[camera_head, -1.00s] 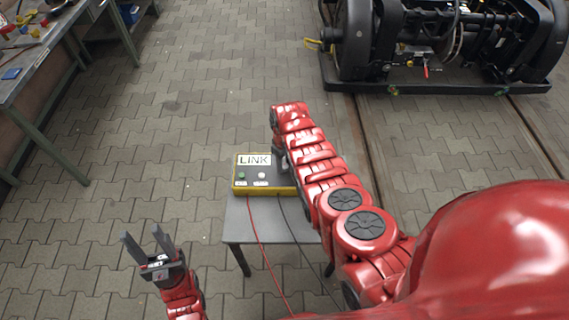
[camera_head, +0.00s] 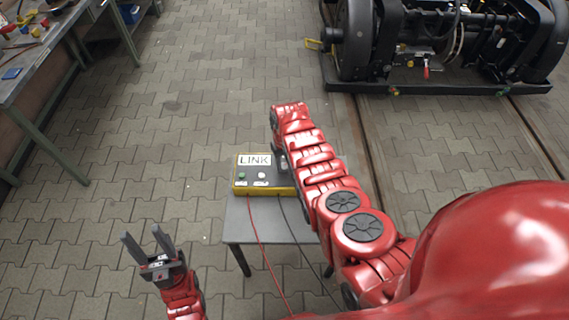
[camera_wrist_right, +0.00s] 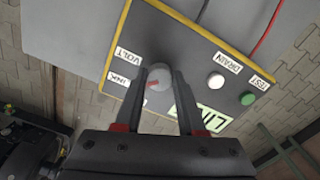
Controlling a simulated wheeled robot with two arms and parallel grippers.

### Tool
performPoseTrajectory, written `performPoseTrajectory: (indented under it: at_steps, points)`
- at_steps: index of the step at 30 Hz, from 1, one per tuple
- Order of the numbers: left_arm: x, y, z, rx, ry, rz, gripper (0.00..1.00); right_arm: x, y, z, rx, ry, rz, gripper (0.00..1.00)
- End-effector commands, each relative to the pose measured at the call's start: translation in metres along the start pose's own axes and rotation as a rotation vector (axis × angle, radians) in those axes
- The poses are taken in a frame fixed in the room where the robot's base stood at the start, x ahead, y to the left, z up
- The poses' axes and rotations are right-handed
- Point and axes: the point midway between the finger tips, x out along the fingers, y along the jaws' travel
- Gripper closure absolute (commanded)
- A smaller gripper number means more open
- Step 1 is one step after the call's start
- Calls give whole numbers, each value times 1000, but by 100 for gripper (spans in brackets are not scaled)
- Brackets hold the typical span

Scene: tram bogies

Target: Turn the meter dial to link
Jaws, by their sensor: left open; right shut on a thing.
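The meter (camera_head: 268,186) is a dark-faced box with yellow edges on a small grey table. Its display (camera_head: 254,160) reads LINK. The round grey dial (camera_wrist_right: 158,73) shows in the right wrist view, with a red mark on its left side, towards the label (camera_wrist_right: 117,79) of which "INK" is readable. My right gripper (camera_wrist_right: 162,88) is shut on the dial, one finger on each side. In the head view my right arm hides the dial. My left gripper (camera_head: 148,244) is open and empty, left of the table and apart from it.
The meter's green button (camera_wrist_right: 247,99) and white button (camera_wrist_right: 216,81) sit beside the dial. A red cable (camera_head: 266,246) and a black cable run from the box over the table (camera_head: 240,228). A workbench (camera_head: 45,62) stands far left, a bogie (camera_head: 435,45) far right.

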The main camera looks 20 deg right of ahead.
Motion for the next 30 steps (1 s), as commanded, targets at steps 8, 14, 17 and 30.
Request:
performPoseTrajectory:
  at_steps: [8, 14, 17, 30]
  points:
    - [0, 0, 0, 0, 0, 0, 50, -1, 0, 0, -1, 1, 0, 43]
    - [0, 0, 0, 0, 0, 0, 50, 0, 0, 0, -2, 0, 0, 31]
    - [0, 0, 0, 0, 0, 0, 50, 0, 0, 0, -2, 0, 0, 31]
    - [6, 0, -1, 0, 0, 0, 50, -29, 0, -1, -4, 4, 2, 31]
